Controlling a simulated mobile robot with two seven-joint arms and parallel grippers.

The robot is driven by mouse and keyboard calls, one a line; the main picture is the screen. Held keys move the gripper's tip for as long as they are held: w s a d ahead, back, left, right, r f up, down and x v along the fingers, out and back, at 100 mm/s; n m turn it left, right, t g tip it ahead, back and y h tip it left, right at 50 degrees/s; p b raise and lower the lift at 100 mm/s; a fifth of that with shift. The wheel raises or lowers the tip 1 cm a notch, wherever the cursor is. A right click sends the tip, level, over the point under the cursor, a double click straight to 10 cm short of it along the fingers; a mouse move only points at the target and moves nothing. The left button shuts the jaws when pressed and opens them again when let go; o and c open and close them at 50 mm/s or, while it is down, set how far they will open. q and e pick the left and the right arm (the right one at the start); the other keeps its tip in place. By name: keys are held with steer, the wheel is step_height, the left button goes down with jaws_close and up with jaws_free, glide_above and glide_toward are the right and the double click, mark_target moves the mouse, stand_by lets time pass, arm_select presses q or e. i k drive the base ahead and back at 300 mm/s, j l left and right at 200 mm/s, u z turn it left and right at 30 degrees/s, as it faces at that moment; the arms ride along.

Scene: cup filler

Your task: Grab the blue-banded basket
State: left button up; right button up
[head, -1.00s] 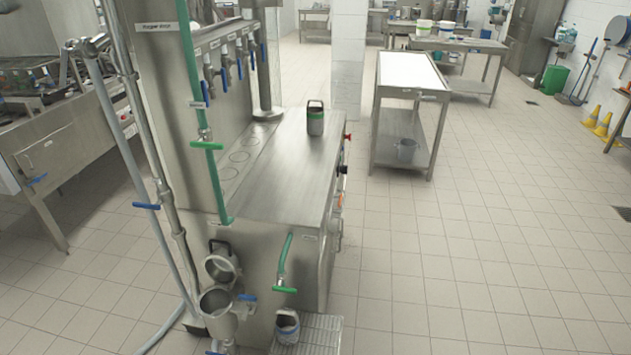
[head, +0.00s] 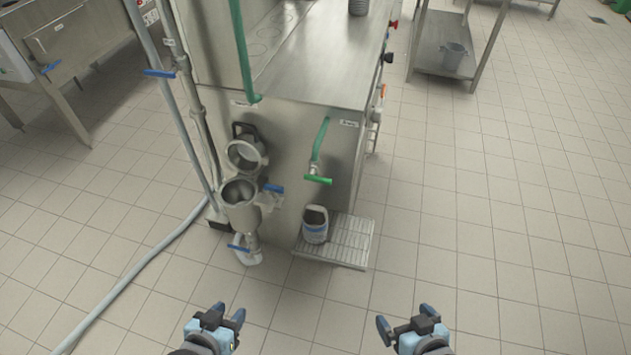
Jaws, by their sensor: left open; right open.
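The basket (head: 315,225) is a small grey container with a pale bluish band. It stands on the slotted metal grate (head: 345,245) at the foot of the steel machine, below a green-handled tap (head: 318,180). My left gripper (head: 227,312) is open and empty at the bottom of the view, nearer to me and to the left of the basket. My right gripper (head: 405,317) is open and empty, nearer to me and to the right of it. Both are apart from the basket.
A steel funnel (head: 238,194) with a round open lid and blue-handled valves sticks out left of the basket. A grey hose (head: 130,270) runs along the tiled floor at left. A steel table (head: 450,50) stands at upper right. The floor at right is clear.

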mark_target(314, 218)
steer(key=i+l, duration=0.2)
steer(key=l, duration=0.15)
steer(key=i+l, duration=0.15)
steer(key=l, duration=0.15)
steer(key=i+l, duration=0.2)
steer(key=l, duration=0.15)
steer(key=l+u, duration=0.1)
steer(key=u, duration=0.3)
steer(key=i+l+u, duration=0.1)
steer(key=u, duration=0.25)
steer(key=l+u, duration=0.15)
steer(key=u, duration=0.95)
